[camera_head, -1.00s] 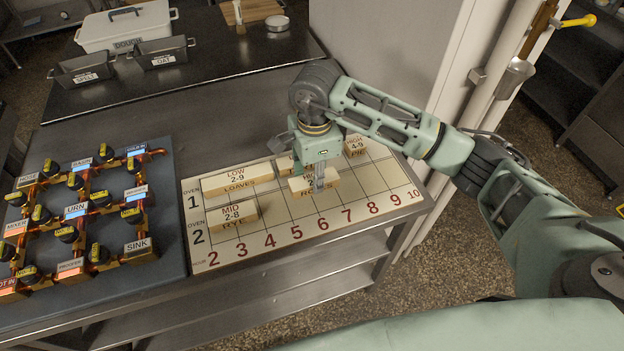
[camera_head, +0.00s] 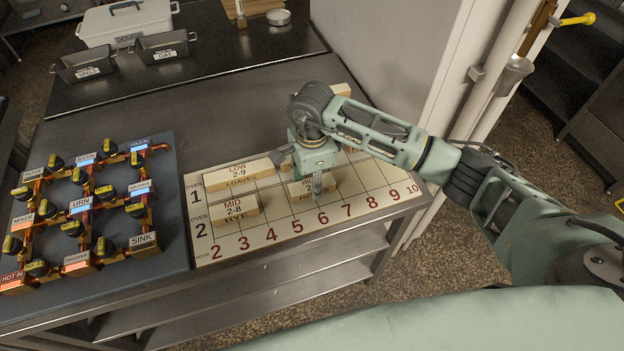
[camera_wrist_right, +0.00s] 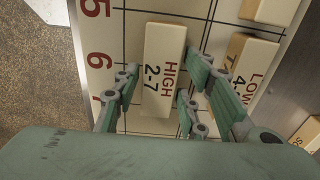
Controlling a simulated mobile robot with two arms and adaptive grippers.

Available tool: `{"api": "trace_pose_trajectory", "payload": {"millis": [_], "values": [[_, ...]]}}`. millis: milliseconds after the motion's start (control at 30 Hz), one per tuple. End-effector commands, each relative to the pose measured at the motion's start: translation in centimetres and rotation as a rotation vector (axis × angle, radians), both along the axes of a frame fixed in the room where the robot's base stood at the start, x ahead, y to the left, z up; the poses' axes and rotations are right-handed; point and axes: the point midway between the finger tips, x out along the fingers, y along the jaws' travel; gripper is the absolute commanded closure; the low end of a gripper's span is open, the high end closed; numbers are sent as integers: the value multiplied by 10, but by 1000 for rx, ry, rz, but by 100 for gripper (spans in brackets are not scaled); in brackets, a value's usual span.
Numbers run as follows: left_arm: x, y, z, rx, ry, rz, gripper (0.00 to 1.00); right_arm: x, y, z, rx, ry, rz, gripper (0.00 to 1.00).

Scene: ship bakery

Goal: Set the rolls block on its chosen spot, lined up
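The rolls block (camera_head: 300,189) is pale wood, marked HIGH 2-7 in the wrist view (camera_wrist_right: 158,45). It sits at the oven 2 row of the numbered board (camera_head: 270,220), near hours 5 to 6, right of the MID 2-8 rye block (camera_head: 235,208) with a gap. Its long side runs roughly along the row. My right gripper (camera_head: 317,188) is over it, fingers on both long sides. In the wrist view, the right gripper (camera_wrist_right: 160,85) looks open, with a clear gap on the left and a narrow one on the right. The fingers hide part of the block. My left gripper is out of view.
The LOW 2-9 loaves block (camera_head: 238,178) lies in the oven 1 row. A LOW block (camera_wrist_right: 240,72) lies beside the rolls block in the wrist view. A valve panel (camera_head: 165,220) stands left of the board. Hours 7 to 10 of the oven 2 row look clear.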

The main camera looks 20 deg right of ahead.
Motion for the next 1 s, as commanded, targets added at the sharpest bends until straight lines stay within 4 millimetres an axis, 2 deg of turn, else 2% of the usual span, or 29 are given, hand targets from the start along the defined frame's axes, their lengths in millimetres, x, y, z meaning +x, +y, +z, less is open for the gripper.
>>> {"api": "trace_pose_trajectory", "payload": {"millis": [100,467,500,567,1000], "values": [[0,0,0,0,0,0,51,0,0,0,0,0,0,51],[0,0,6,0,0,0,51,0,0,5,1,1,0,51],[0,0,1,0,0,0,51,1,0,7,1,-3,0,51],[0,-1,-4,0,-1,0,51,2,0,15,1,-4,0,51],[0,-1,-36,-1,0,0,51,1,0,103,0,-5,0,51]]}}
